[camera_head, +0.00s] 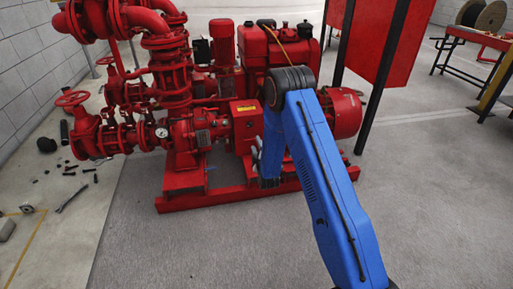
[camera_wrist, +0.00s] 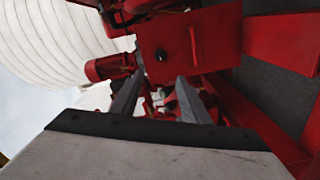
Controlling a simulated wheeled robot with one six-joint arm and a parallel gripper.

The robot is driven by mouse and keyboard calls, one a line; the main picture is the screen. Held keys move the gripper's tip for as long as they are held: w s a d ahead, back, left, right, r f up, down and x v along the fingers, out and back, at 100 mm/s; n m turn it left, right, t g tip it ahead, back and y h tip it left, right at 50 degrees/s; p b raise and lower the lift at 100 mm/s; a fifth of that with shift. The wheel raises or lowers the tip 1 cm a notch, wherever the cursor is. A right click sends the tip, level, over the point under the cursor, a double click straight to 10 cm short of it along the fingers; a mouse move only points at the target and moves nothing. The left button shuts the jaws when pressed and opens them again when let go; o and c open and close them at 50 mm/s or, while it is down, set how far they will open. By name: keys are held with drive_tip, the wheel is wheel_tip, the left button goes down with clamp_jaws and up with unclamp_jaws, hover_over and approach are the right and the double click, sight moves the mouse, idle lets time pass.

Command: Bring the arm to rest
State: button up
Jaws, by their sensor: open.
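My blue arm (camera_head: 322,185) rises from the bottom right of the head view and bends at a dark elbow joint (camera_head: 290,83). Its forearm (camera_head: 271,150) hangs down in front of the red pumpset (camera_head: 245,125). The gripper end is low and mostly hard to make out there. In the wrist view my gripper (camera_wrist: 158,95) shows two grey fingers spread apart, with nothing held between them. Red pump parts (camera_wrist: 190,45) lie beyond the fingers. I cannot tell how close the fingertips are to them.
A valve with a red handwheel (camera_head: 72,98) stands at the left. A red panel on dark posts (camera_head: 380,40) is behind right. A wrench (camera_head: 72,198) and small parts lie on the left floor. Floor at the front and right (camera_head: 430,200) is clear.

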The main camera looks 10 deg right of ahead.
drive_tip(key=shift+s, duration=0.15)
drive_tip(key=s+d+r+m+g, duration=0.1)
drive_tip(key=s+r+m+g, duration=0.1)
drive_tip(key=r, duration=0.6)
drive_tip(key=s+d+r+m+g, duration=0.1)
drive_tip(key=s+r, duration=0.1)
drive_tip(key=r, duration=0.5)
drive_tip(key=s+d+r+m+g, duration=0.2)
drive_tip(key=s+r+m+g, duration=0.15)
drive_tip(key=s+r, duration=0.95)
drive_tip(key=s+d+r+m+g, duration=0.1)
drive_tip(key=s+m+g, duration=0.2)
drive_tip(key=s, duration=1.9)
drive_tip(key=s+d+r+m+g, duration=0.2)
drive_tip(key=s+m+g, duration=0.1)
drive_tip(key=s, duration=2)
drive_tip(key=shift+s+d+r+m+g, duration=0.2)
drive_tip(key=shift+r+m+g, duration=0.15)
drive_tip(key=shift+m, duration=0.3)
drive_tip(key=shift+o, duration=0.2)
